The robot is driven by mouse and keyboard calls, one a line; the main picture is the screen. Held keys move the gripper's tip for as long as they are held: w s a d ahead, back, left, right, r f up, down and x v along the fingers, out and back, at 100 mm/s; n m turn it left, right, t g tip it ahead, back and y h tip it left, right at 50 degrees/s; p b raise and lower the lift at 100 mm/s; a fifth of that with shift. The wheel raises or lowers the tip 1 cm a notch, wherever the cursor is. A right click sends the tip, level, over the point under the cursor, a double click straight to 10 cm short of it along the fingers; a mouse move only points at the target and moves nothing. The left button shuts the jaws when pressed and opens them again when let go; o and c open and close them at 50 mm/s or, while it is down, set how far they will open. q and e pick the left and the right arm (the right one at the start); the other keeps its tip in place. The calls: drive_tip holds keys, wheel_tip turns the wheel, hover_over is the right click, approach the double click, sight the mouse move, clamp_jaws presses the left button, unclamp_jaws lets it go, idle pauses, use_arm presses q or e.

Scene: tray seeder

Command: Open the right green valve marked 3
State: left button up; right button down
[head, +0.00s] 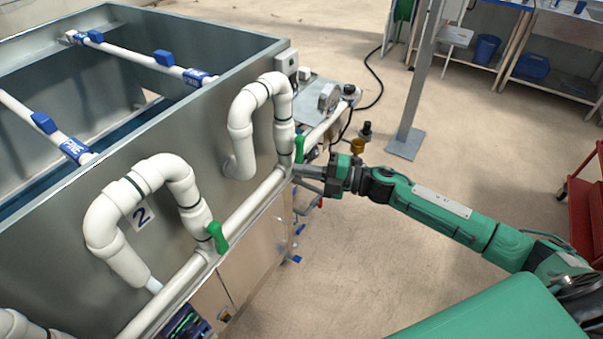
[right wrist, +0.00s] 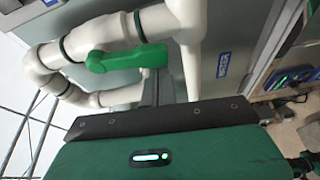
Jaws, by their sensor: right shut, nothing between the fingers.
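The right green valve handle (head: 299,148) is on the white pipe loop (head: 240,125) at the tank's far right corner. In the right wrist view the green handle (right wrist: 128,58) lies roughly along the white pipe. My right gripper (head: 298,170) is shut and empty, with its tips close below the handle. I cannot tell whether they touch it. No mark 3 is readable. My left gripper is not in view.
A second green valve (head: 217,237) is on the nearer loop, beside a "2" label (head: 140,217). The white manifold pipe (head: 240,215) runs along the grey tank (head: 205,120). A metal post (head: 415,90) and a red cart (head: 585,200) stand to the right. The floor between is open.

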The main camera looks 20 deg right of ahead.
drive_tip(key=shift+w+d+f+n, duration=0.1)
drive_tip(key=shift+w+d+n, duration=0.2)
drive_tip(key=shift+n, duration=0.3)
idle(0.4)
